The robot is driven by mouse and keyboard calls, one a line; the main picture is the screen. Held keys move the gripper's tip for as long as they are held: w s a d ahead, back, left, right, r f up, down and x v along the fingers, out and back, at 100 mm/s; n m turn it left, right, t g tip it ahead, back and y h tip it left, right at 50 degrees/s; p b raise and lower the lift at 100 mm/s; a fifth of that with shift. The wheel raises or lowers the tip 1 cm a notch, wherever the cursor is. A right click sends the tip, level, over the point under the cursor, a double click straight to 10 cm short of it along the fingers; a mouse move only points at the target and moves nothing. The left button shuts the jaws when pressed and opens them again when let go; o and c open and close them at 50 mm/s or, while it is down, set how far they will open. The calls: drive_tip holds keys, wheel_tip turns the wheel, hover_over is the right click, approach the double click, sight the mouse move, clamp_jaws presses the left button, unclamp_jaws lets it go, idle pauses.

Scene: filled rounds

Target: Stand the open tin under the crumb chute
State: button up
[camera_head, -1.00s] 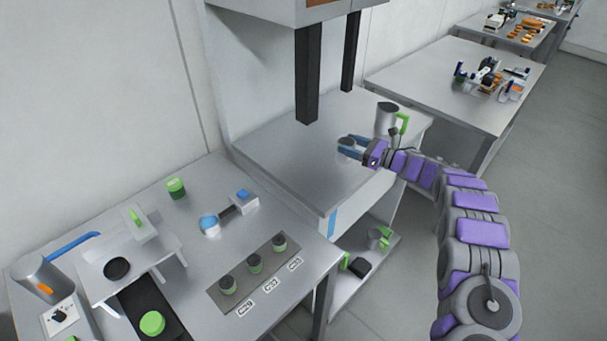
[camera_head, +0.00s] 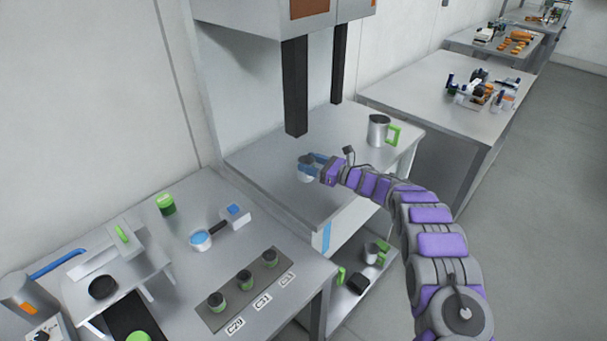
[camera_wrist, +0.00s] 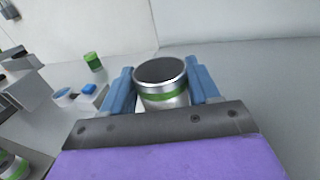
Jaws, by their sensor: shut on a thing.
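My gripper (camera_head: 308,163) is shut on a tin, its blue fingers on either side. In the wrist view the tin (camera_wrist: 165,97) is upright, silver with a green band, and shows a dark round top inside a bright rim. In the head view the tin (camera_head: 304,175) is partly hidden by the fingers. It is over the grey bench, in front of the lower end of the nearer dark chute (camera_head: 295,90). I cannot tell whether it touches the bench. A second dark chute (camera_head: 338,65) hangs farther right. No label shows which is the crumb chute.
A metal jug (camera_head: 378,131) with a green handle stands on the bench (camera_head: 265,150) to the right. The left table holds several small tins on a labelled strip (camera_head: 208,317), a green-lidded tin (camera_head: 166,204) and a blue-topped cup (camera_head: 201,239). Bench space around my gripper is clear.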

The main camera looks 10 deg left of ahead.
drive_tip(key=shift+a+f, duration=0.1)
drive_tip(key=shift+a, duration=0.75)
drive_tip(key=shift+a+f, duration=0.15)
drive_tip(key=shift+a, duration=0.4)
drive_tip(key=shift+a+f, duration=0.15)
drive_tip(key=shift+a, duration=0.35)
wheel_tip(320, 180, down, 3)
drive_tip(key=shift+b, duration=0.6)
drive_tip(key=shift+w+d+f, duration=0.1)
drive_tip(key=shift+d+f, duration=0.05)
drive_tip(key=shift+d, duration=0.4)
drive_tip(key=o, duration=0.7)
drive_tip(key=shift+a, duration=0.2)
drive_tip(key=o, duration=0.4)
drive_tip(key=shift+a, duration=0.25)
drive_tip(key=shift+d, duration=0.1)
